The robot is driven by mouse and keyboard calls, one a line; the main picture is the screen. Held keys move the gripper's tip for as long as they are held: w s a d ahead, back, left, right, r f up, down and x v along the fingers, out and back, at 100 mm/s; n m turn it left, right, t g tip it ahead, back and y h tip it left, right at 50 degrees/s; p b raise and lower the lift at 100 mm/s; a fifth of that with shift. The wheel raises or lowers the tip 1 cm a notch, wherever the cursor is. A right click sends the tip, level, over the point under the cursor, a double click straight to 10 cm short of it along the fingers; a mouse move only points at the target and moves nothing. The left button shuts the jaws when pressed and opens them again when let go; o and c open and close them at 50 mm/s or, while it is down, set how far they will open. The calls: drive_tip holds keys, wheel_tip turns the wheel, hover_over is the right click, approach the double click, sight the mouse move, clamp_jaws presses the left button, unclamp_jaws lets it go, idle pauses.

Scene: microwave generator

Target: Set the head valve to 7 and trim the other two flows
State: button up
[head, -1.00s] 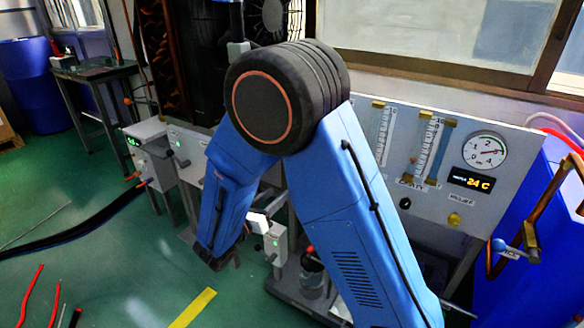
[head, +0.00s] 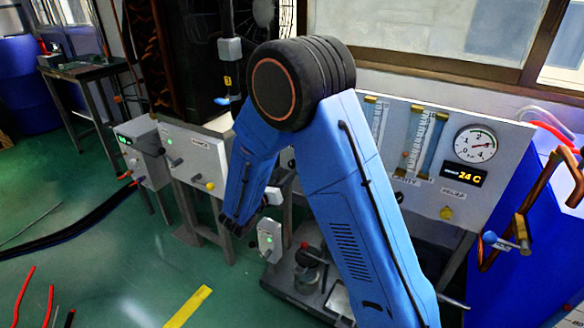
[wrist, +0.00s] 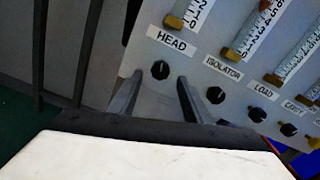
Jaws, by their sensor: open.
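In the wrist view, the HEAD valve is a round black knob (wrist: 160,70) under the HEAD label on the grey panel. My gripper (wrist: 160,80) is open, with one finger on each side just below the knob; I cannot tell whether they touch it. Above it is the lower end of the head flow tube (wrist: 183,14), its float out of frame. To the right are the ISOLATOR knob (wrist: 215,95), the LOAD knob (wrist: 256,114) and the CAVITY knob (wrist: 289,130). A red float (wrist: 265,5) shows at the isolator tube's upper edge. In the head view my arm hides the gripper's fingers.
The head view shows a round gauge (head: 475,145) and a 24 C display (head: 463,175) on the panel's right. Copper pipework (head: 540,210) with a blue-handled valve stands further right. Cables (head: 70,215) and a yellow strip (head: 188,307) lie on the green floor.

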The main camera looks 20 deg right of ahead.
sight(292, 167)
drive_tip(key=shift+x, duration=2.6)
drive_tip(key=c, duration=1.1)
